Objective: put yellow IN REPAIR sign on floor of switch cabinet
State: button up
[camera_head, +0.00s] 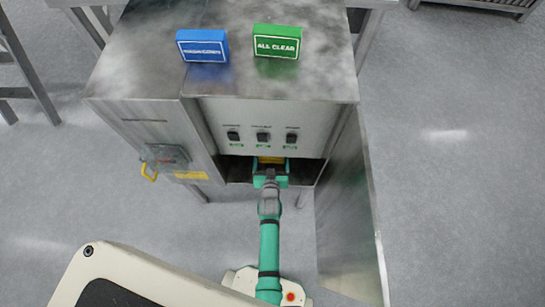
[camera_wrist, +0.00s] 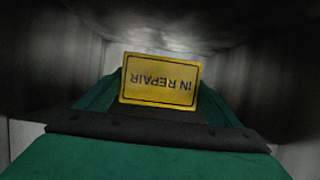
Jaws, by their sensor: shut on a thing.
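The yellow IN REPAIR sign (camera_wrist: 160,80) sits between the fingers of my gripper (camera_wrist: 158,95) in the wrist view, its lettering upside down there. My gripper is shut on it. In the head view my gripper (camera_head: 270,168) reaches into the opening of the metal switch cabinet (camera_head: 212,128), below the row of switches. Only a small yellow part of the sign (camera_head: 270,160) shows there. The cabinet's dim inner walls (camera_wrist: 45,70) surround the sign in the wrist view. Its floor is mostly hidden, and I cannot tell whether the sign touches it.
A blue sign (camera_head: 203,46) and a green ALL CLEAR sign (camera_head: 277,41) stand on the cabinet top. The switch panel (camera_head: 262,115) is just above my gripper. An open door panel (camera_head: 345,215) stands on the right. A box with a yellow handle (camera_head: 165,157) is on the left.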

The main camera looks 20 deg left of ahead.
jog(key=w+f, duration=0.3)
jog(key=f, duration=0.1)
jog(key=shift+w+a, duration=0.1)
jog(key=shift+a, duration=0.25)
jog(key=f, duration=0.2)
jog(key=shift+w+a+f, duration=0.1)
jog(key=shift+w+f, duration=0.3)
jog(key=shift+f, duration=0.55)
jog(key=shift+f, duration=0.1)
jog(key=o, duration=0.9)
jog(key=shift+o, duration=0.2)
